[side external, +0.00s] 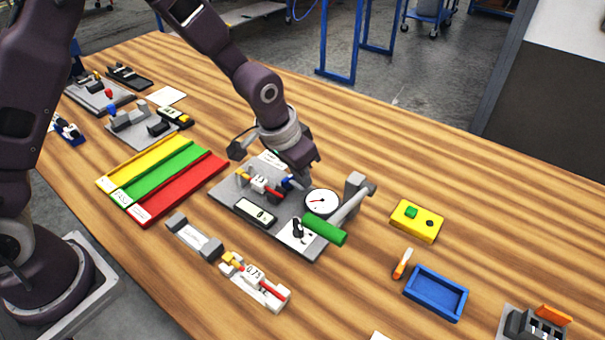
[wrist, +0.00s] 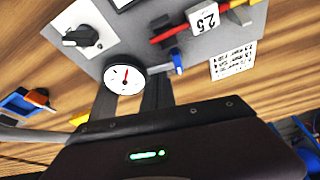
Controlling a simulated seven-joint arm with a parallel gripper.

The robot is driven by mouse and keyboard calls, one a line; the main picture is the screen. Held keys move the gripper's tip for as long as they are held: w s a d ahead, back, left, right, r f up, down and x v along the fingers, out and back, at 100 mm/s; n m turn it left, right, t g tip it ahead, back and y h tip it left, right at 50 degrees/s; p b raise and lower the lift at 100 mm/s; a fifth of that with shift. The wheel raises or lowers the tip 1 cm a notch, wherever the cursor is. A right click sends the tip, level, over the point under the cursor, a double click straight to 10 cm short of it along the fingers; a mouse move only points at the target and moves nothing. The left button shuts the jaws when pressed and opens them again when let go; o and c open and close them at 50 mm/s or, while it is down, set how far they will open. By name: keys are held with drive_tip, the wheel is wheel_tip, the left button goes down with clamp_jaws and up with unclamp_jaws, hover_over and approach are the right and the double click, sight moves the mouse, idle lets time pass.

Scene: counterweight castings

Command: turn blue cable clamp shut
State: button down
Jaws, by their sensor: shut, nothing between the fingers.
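The blue cable clamp (side external: 289,184) is a small blue lever on the grey fixture plate (side external: 285,222), at the end of a red rod carrying a white 2.5 label. It also shows in the wrist view (wrist: 177,62), where the lever lies across the line of the red rod (wrist: 168,33). My gripper (side external: 309,184) is low over the plate, between the clamp and the round gauge. In the wrist view its shut, empty fingertips (wrist: 157,78) are just left of the blue lever. I cannot tell whether they touch it.
A black knob (side external: 297,228) is on the front of the plate. Red, green and yellow trays (side external: 180,190) lie left. A blue tray (side external: 435,293) lies right.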

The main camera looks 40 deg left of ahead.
drive_tip(key=m, duration=0.2)
drive_tip(key=s+m+h, duration=0.1)
drive_tip(key=m, duration=0.1)
drive_tip(key=shift+s+a+g, duration=0.1)
drive_tip(key=shift+s+g, duration=0.05)
drive_tip(key=shift+g, duration=0.25)
drive_tip(key=m, duration=0.1)
drive_tip(key=s+m+h, duration=0.1)
drive_tip(key=m, duration=0.1)
drive_tip(key=m+g, duration=0.1)
drive_tip(key=m, duration=0.1)
drive_tip(key=shift+s+a, duration=0.15)
drive_tip(key=shift+a, duration=0.1)
drive_tip(key=shift+s+a, duration=0.1)
drive_tip(key=shift+s, duration=0.05)
drive_tip(key=shift+s+a, duration=0.1)
drive_tip(key=shift+a, duration=0.1)
